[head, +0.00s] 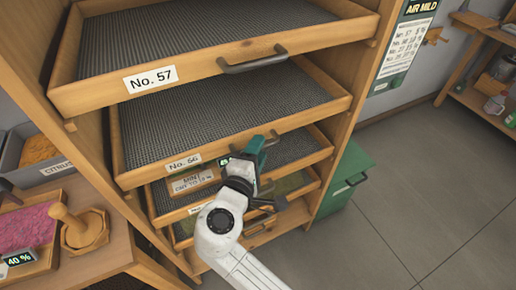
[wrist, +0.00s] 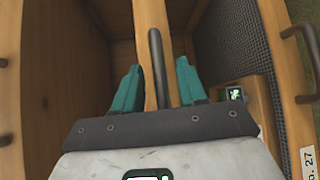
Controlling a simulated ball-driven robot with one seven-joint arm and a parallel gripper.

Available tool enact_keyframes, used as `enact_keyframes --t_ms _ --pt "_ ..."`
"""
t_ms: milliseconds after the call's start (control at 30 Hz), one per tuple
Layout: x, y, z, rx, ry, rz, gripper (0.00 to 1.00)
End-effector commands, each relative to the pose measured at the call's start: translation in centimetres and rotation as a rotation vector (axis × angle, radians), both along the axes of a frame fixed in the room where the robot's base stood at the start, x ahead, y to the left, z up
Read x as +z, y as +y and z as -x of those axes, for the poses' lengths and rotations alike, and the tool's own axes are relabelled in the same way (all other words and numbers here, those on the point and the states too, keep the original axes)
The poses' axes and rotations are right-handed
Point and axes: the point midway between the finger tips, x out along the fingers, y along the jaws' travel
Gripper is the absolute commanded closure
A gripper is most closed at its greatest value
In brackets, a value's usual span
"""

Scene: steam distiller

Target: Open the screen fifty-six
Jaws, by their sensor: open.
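The screen labelled No. 56 (head: 184,162) is a wood-framed tray with dark mesh in the rack in the head view. It sits below No. 57, and its mesh shows. My gripper (head: 264,146) is at its front, to the right of the label, and partly covers the handle area. In the wrist view my gripper (wrist: 158,70) is open, with teal fingers on either side of a dark handle bar (wrist: 156,50) and a wooden front (wrist: 145,20). I cannot tell whether the fingers touch the bar, or for certain which screen it belongs to.
Screen No. 57 (head: 150,79) juts out above, with a dark handle (head: 252,62). A green bin (head: 348,180) stands right of the rack. A bench with a wooden mortar (head: 84,228) is at left. Floor (head: 430,180) at right is clear.

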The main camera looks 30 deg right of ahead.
Motion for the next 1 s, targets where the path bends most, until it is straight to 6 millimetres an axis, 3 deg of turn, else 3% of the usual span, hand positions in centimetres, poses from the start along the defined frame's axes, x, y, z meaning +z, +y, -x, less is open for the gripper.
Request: enact_keyframes --t_ms 333,767,1000 --pt "-0.07 -0.33 -0.29 0.0 -0.001 -0.001 0.59" --pt "-0.06 -0.3 -0.27 0.0 0.0 0.0 0.99" --pt "-0.08 -0.3 -0.27 0.0 0.0 0.0 1.0"
